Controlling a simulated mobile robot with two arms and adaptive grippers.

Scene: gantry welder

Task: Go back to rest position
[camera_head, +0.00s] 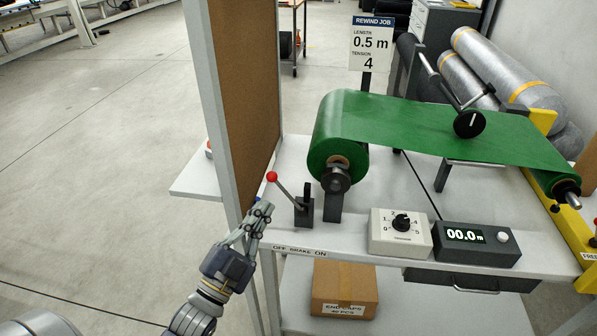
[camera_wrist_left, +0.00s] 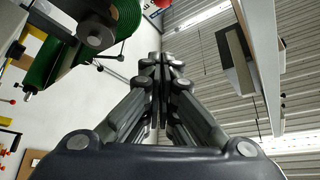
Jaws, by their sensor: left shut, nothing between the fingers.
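My left gripper (camera_head: 262,213) is at the front left edge of the workbench, just below the brake lever (camera_head: 285,189) with its red ball knob. Its fingers are together and hold nothing; they also show closed in the left wrist view (camera_wrist_left: 162,62). In the head view the fingertips look close to the lever, but I cannot tell whether they touch. A green roll (camera_head: 340,130) sits on a spindle behind the lever, its sheet running right to a yellow-framed roller. The roll also shows at the upper left of the left wrist view (camera_wrist_left: 128,15). My right gripper is not in view.
A tension dial box (camera_head: 400,232) and a counter reading 00.0 m (camera_head: 476,243) stand on the bench's front. A cork-faced panel (camera_head: 240,90) rises beside my left gripper. A cardboard box (camera_head: 345,288) sits on the lower shelf. The floor at left is open.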

